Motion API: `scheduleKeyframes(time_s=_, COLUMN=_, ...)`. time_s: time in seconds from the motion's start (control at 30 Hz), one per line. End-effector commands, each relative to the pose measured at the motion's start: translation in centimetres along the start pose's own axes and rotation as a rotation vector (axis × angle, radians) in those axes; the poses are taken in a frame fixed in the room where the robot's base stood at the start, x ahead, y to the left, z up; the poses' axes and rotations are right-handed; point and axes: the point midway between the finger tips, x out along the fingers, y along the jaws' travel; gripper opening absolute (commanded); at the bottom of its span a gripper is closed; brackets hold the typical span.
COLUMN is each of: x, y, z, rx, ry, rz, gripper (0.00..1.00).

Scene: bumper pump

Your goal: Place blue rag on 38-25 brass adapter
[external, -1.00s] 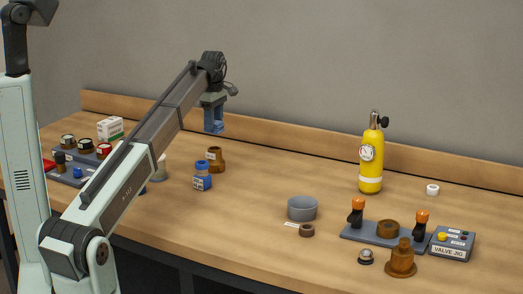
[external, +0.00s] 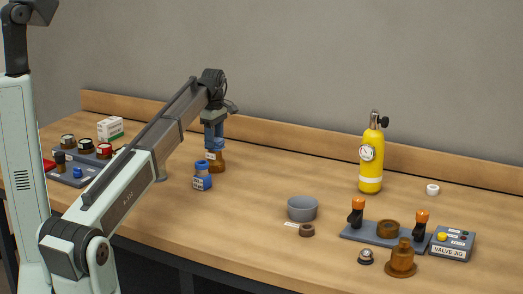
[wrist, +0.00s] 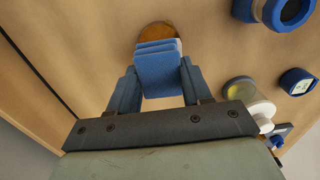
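The blue rag (external: 216,143), a folded block, is held between the fingers of my gripper (external: 214,128). In the wrist view the rag (wrist: 158,70) fills the space between the two fingertips (wrist: 158,88). A brown-amber stepped fitting with a white label, apparently the brass adapter (external: 217,164), stands upright on the bench right below the rag. The adapter (wrist: 156,31) shows partly in the wrist view, its near side hidden by the rag. The rag is at the adapter's top; I cannot tell whether they touch. The label is too small to read.
A blue labelled jar (external: 202,182) stands close in front of the adapter. A grey bowl (external: 302,209), a yellow cylinder (external: 371,165) and a fixture plate (external: 357,234) are to the right. A tray of small parts (external: 70,172) is at left. Bench between adapter and bowl is clear.

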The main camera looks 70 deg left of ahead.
Motion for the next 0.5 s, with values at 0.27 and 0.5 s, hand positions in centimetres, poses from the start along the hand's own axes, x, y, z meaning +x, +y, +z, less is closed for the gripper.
scheduleKeyframes(time_s=0.27, x=-0.02, y=-0.01, z=0.0, rx=0.0, ry=0.0, rz=0.0, gripper=0.73)
scheduleKeyframes(time_s=0.5, x=-0.12, y=0.0, z=0.0, rx=0.0, ry=0.0, rz=0.0, gripper=0.73)
